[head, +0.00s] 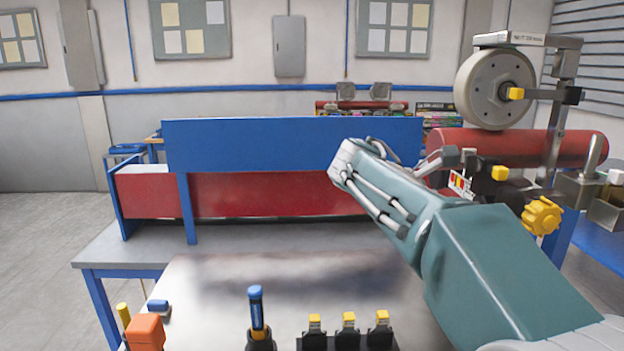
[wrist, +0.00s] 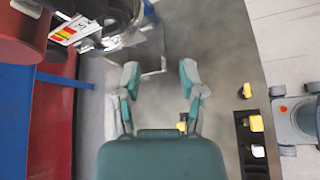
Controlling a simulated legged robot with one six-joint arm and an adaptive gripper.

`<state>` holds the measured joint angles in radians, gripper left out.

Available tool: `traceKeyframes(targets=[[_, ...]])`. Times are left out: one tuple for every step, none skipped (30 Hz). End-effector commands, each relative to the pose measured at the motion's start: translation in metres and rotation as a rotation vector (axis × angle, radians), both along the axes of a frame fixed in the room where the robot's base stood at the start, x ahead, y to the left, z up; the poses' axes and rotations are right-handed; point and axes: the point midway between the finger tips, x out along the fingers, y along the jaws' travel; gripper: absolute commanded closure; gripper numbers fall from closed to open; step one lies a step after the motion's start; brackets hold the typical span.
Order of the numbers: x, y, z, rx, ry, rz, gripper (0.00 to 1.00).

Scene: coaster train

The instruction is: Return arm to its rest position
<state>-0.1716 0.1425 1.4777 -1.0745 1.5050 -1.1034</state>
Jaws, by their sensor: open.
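My gripper (wrist: 160,76) is open in the wrist view, with its two teal and grey fingers spread apart. Nothing is held between them. Grey metal worktop shows beneath and between the fingers. In the head view my teal arm reaches from the lower right up toward the middle, in front of the bench. I cannot make out the fingers clearly there.
A wheel machine (head: 495,88) with a red cylinder (head: 585,150) and yellow knob (head: 541,216) stands right of my arm. A blue-and-red panel (head: 270,195) stands behind the worktop (head: 250,285). A blue-handled tool (head: 256,308), several yellow-topped pieces (head: 348,321) and an orange block (head: 145,332) line the front.

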Motion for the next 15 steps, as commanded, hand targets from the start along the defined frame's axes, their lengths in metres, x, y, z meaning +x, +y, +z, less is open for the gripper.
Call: traceKeyframes(targets=[[-0.018,-0.002,-0.006,0.072,-0.051,-0.015,0.49],[-0.027,-0.002,-0.012,0.119,-0.084,-0.026,0.49],[-0.039,-0.001,-0.020,0.183,-0.126,-0.044,0.49],[-0.048,0.000,-0.026,0.230,-0.159,-0.060,0.49],[-0.057,0.002,-0.032,0.278,-0.191,-0.077,0.49],[-0.070,0.004,-0.041,0.343,-0.233,-0.103,0.49],[-0.079,0.006,-0.047,0.391,-0.267,-0.125,0.49],[-0.089,0.008,-0.054,0.440,-0.299,-0.149,0.49],[-0.101,0.012,-0.062,0.505,-0.342,-0.183,0.49],[-0.111,0.015,-0.069,0.554,-0.374,-0.210,0.49],[-0.120,0.018,-0.076,0.602,-0.406,-0.238,0.49],[-0.133,0.023,-0.084,0.667,-0.449,-0.281,0.49],[-0.142,0.026,-0.091,0.715,-0.480,-0.315,0.49],[-0.151,0.030,-0.098,0.763,-0.512,-0.349,0.49],[-0.163,0.036,-0.107,0.827,-0.553,-0.400,0.49]])
